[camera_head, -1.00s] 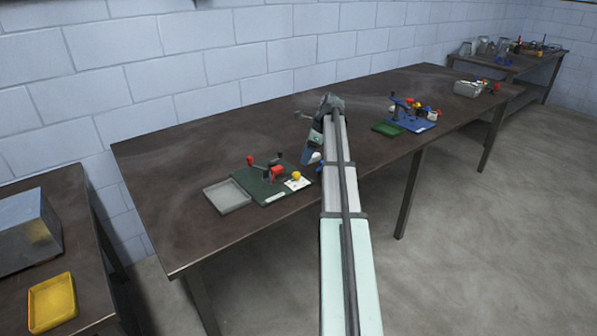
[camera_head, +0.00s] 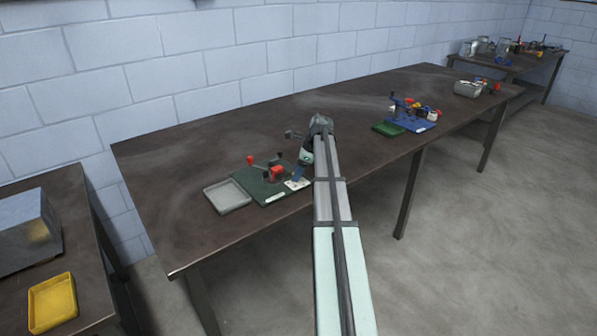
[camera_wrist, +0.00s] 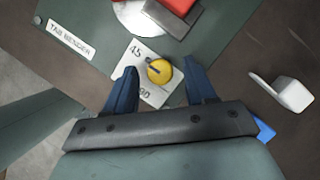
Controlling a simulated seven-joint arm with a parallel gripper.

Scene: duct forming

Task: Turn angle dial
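The angle dial (camera_wrist: 158,71) is a yellow knob with a dark pointer line, on a white plate (camera_wrist: 140,55) marked 45 and 90. The plate is on the green tab bender board (camera_wrist: 92,22), which also shows in the head view (camera_head: 262,196). My gripper (camera_wrist: 161,82) has its two blue fingers apart, with the dial between and just beyond their tips in the wrist view. It holds nothing. I cannot tell the height between fingers and dial. In the head view my gripper (camera_head: 299,171) is over the board's right end and hides the dial.
A red block (camera_wrist: 178,5) on a grey metal part is close beyond the dial. A white piece (camera_wrist: 292,94) and a blue piece (camera_wrist: 264,130) lie to the right. A grey tray (camera_head: 227,196) is left of the board. A blue fixture (camera_head: 408,122) stands farther right.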

